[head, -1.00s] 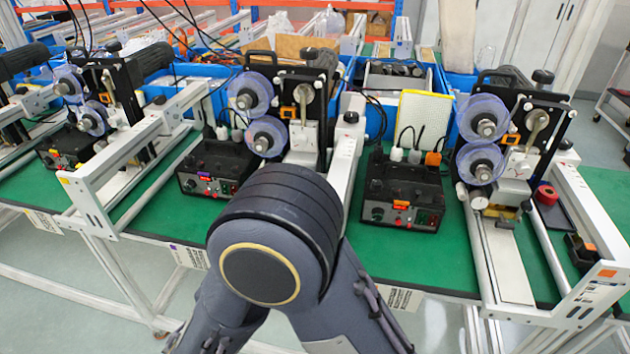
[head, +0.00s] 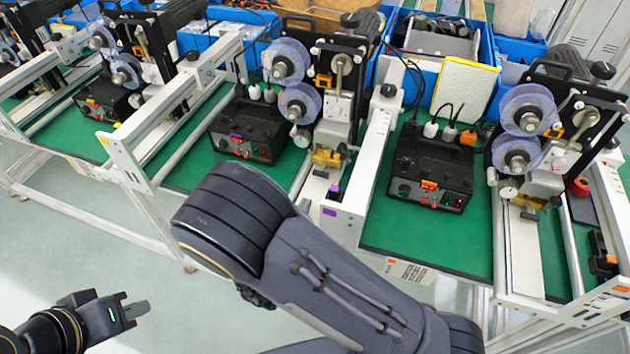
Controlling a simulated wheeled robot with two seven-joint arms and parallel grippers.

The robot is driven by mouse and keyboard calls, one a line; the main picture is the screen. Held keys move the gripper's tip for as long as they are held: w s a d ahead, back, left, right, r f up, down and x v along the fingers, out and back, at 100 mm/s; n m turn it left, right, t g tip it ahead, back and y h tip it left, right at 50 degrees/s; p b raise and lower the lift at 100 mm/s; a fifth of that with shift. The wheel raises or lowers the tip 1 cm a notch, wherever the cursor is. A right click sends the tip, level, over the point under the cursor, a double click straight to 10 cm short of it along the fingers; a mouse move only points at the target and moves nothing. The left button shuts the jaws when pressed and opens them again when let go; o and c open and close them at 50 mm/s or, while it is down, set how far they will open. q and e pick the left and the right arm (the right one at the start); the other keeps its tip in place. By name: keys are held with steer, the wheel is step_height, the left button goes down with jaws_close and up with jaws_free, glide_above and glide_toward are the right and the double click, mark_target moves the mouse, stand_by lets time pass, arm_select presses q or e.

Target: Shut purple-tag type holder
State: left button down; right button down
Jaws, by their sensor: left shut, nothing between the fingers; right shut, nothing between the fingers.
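The purple-tag coder (head: 330,100) is the middle machine in the head view. My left gripper (head: 138,310) is shut and empty at the lower left, over the floor, well away from the coder. My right gripper is not in view.
A similar coder with orange tags (head: 540,130) stands to the right, and more coders (head: 140,50) stand to the left on the green bench (head: 385,235). White rails (head: 372,150) divide the stations. My large arm link covers the lower middle. Blue bins (head: 425,65) line the back.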

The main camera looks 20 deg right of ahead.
mark_target(319, 174)
steer(key=p+x, duration=0.1)
steer(key=x, duration=0.7)
steer(key=shift+w+d, duration=0.1)
steer(key=shift+w, duration=0.05)
steer(key=b+x, duration=0.1)
steer(key=x, duration=0.3)
steer(key=shift+d+r, duration=0.1)
steer(key=shift+r, duration=0.2)
